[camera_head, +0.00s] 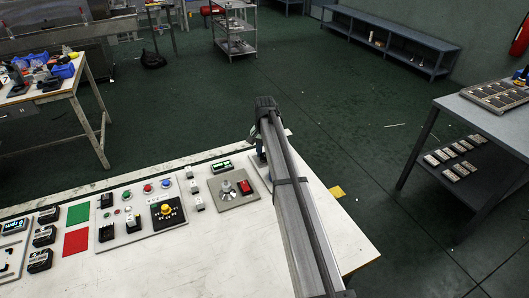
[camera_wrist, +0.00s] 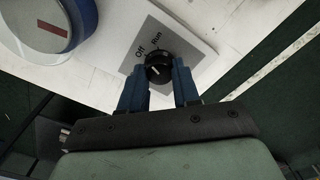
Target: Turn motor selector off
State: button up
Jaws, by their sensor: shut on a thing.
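The motor selector (camera_wrist: 158,66) is a black rotary knob on a grey plate marked "Off" and "Run" in the wrist view. The white line on the knob points to the lower left in that view, and "Off" lies above left of the knob, "Run" above it. My gripper (camera_wrist: 160,82) has its two blue fingers on either side of the knob, shut on it. In the head view my arm hides the selector, and only a bit of my gripper (camera_head: 262,150) shows at the panel's right end.
The white control panel (camera_head: 180,262) holds several buttons and switches, including a yellow knob (camera_head: 166,209), a red switch (camera_head: 246,186) and a grey dial (camera_head: 226,187). A large blue-sided round part (camera_wrist: 80,25) stands close left of the selector in the wrist view.

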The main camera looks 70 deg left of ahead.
aim_at(264, 154)
jog(key=shift+n, duration=1.9)
jog(key=o, duration=1.1)
jog(key=shift+c, duration=0.2)
jog(key=shift+r, duration=0.1)
notch_tip(264, 154, up, 14)
jog(key=shift+f, duration=0.2)
